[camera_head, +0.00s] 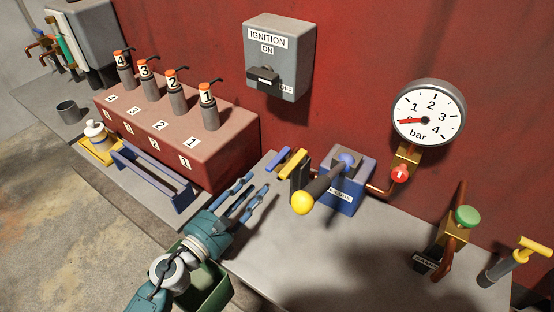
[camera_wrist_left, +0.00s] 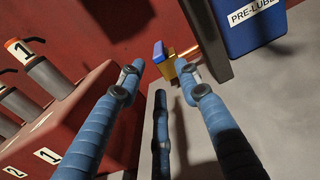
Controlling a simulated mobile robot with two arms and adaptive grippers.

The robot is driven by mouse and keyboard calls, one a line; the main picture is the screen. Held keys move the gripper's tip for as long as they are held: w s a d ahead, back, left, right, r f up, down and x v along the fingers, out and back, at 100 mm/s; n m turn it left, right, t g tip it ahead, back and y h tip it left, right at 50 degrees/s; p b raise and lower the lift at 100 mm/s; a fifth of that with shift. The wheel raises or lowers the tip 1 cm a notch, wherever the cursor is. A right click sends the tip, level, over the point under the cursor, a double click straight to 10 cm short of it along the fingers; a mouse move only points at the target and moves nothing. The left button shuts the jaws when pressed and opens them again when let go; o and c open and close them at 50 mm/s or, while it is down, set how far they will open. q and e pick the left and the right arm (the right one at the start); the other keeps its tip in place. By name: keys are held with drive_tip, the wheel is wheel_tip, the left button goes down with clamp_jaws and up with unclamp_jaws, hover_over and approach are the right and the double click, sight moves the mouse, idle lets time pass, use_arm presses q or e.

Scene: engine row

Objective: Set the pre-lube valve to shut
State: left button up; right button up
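The pre-lube unit is a blue box (camera_head: 345,205) with a dark lever ending in a yellow knob (camera_head: 302,203). Its PRE-LUBE label shows in the left wrist view (camera_wrist_left: 252,15). Just left of it are a yellow bar (camera_head: 293,162) and a blue bar (camera_head: 272,164), apparently the valve's handle parts. In the left wrist view the yellow part (camera_wrist_left: 168,63) is on a brass pipe, ahead between my fingertips. My left gripper (camera_head: 248,197) is open and empty, short of these parts and not touching them. My right gripper is out of view.
A red block with several numbered levers (camera_head: 185,140) stands left of my gripper. A pressure gauge (camera_head: 429,115) reads near zero, with a red knob (camera_head: 399,174) below. An ignition switch (camera_head: 278,60) is on the wall. The grey bench (camera_head: 330,250) is bare in front.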

sight(271, 164)
use_arm(q)
drive_tip(key=x, duration=0.3)
drive_tip(key=p+x, duration=0.1)
drive_tip(key=shift+w+d+r, duration=0.15)
drive_tip(key=shift+w+r, duration=0.1)
drive_tip(key=shift+r, duration=0.05)
drive_tip(key=x, duration=0.3)
drive_tip(key=shift+s+f, duration=0.1)
drive_tip(key=shift+f, duration=0.05)
drive_tip(key=shift+x, duration=0.85)
drive_tip(key=shift+d, duration=0.1)
drive_tip(key=c, duration=0.8)
drive_tip(key=shift+f, duration=0.1)
clamp_jaws()
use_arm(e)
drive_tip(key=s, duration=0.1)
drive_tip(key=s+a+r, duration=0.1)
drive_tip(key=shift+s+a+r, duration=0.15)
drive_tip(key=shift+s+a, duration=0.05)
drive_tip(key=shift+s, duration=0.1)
